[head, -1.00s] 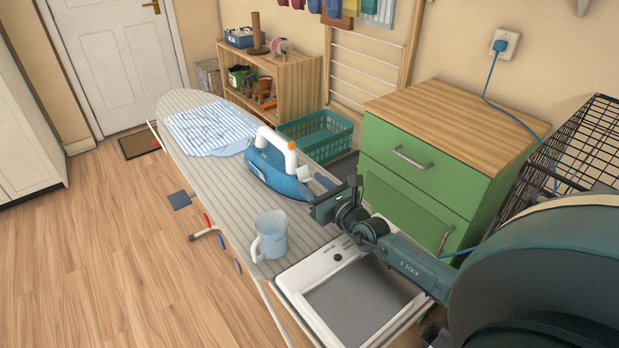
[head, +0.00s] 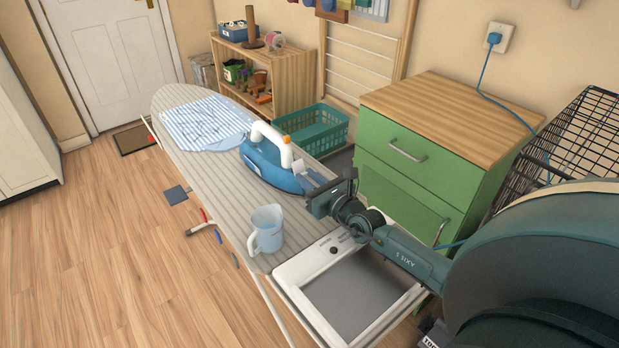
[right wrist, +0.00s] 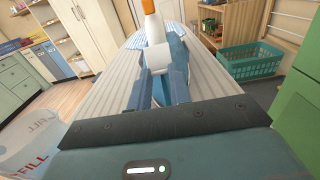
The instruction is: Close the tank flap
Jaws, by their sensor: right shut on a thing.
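The blue iron (head: 268,168) with a white handle and orange tip lies on the striped ironing board (head: 190,160). Its small white tank flap (head: 299,167) stands at the end facing my right gripper (head: 312,182). In the right wrist view, the flap (right wrist: 158,56) sits between the blue-grey fingertips of my right gripper (right wrist: 158,78), which are shut on it. The fingers hide part of the flap and the iron's end, so the flap's exact angle is hard to tell. My left gripper is out of view.
A clear jug (head: 267,229) marked FILL stands on the board close to my right gripper. A white-framed grey rest (head: 310,262) is at the board's near end. A green drawer unit (head: 425,170) and teal basket (head: 313,130) stand along the board's right side. A striped cloth (head: 205,122) lies at the far end.

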